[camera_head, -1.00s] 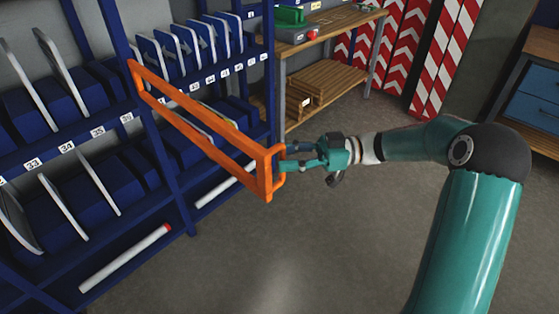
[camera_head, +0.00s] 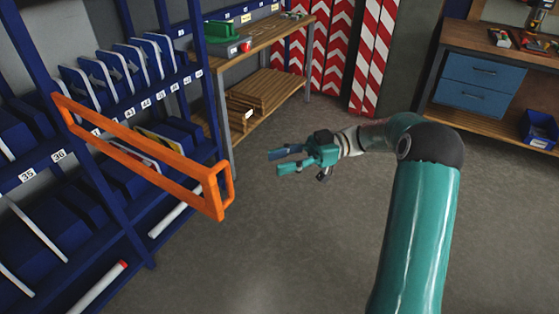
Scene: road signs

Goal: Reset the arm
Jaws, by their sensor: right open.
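My right gripper (camera_head: 283,161) is open and empty over the bare floor, with its two fingers pointing left. My right arm (camera_head: 415,225) comes in from the lower right and bends at a dark joint. The gripper is to the right of an orange frame-like bar (camera_head: 150,153), clear of its right end. My left gripper is not in view.
The orange bar juts out in front of a blue shelf rack (camera_head: 120,205) holding numbered sign plates. A wooden workbench (camera_head: 255,45) stands behind, beside red-and-white striped boards (camera_head: 375,50). A drawer bench (camera_head: 480,80) is at the right. The middle floor (camera_head: 290,250) is clear.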

